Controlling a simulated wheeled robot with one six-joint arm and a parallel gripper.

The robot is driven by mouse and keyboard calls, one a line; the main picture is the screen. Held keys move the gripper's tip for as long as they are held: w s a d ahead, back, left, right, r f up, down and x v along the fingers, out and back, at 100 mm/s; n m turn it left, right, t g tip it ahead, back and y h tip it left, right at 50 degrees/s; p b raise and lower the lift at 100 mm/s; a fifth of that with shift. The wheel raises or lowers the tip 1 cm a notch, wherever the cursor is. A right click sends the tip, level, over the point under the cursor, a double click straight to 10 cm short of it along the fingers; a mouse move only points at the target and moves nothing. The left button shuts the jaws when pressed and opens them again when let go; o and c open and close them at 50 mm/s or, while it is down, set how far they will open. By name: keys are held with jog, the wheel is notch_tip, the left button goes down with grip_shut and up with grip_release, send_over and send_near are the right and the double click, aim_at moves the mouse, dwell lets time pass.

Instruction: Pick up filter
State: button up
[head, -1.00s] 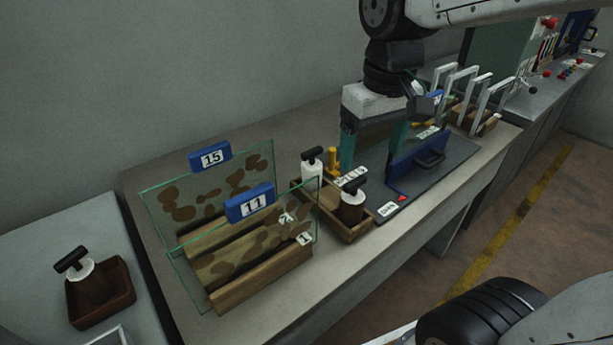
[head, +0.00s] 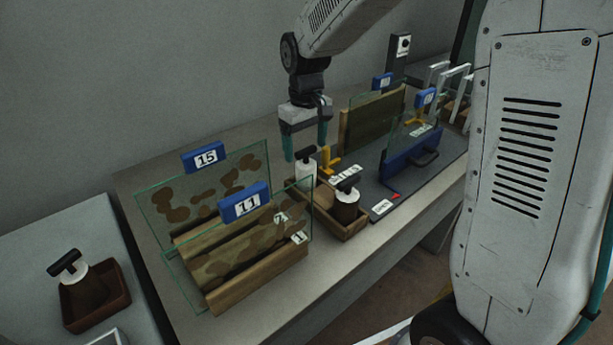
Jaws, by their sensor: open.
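No object is labelled as the filter. Two glass plates with brown blotches stand in a slotted wooden rack (head: 262,277) at the left: a rear plate with blue tag 15 (head: 206,157) and a front plate with blue tag 11 (head: 246,203). Farther right, another clear plate with a blue tag (head: 425,98) stands upright by a blue holder (head: 412,158). My gripper (head: 306,150) points down with teal fingers apart and nothing between them. It appears near the black-handled white bottle (head: 306,173), right of the rack; the depth gap is unclear.
A yellow stand (head: 327,160) is close to my gripper. A brown panel (head: 371,122) stands behind the blue holder. Another handled jar sits in a brown tray (head: 97,312) at far left.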

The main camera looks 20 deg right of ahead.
aim_at(306, 149)
notch_tip(306, 149, down, 4)
jog(key=shift+r, duration=0.2)
jog(key=shift+c, duration=0.3)
jog(key=c, duration=1.3)
jog(key=shift+r, duration=0.15)
jog(key=shift+c, duration=0.2)
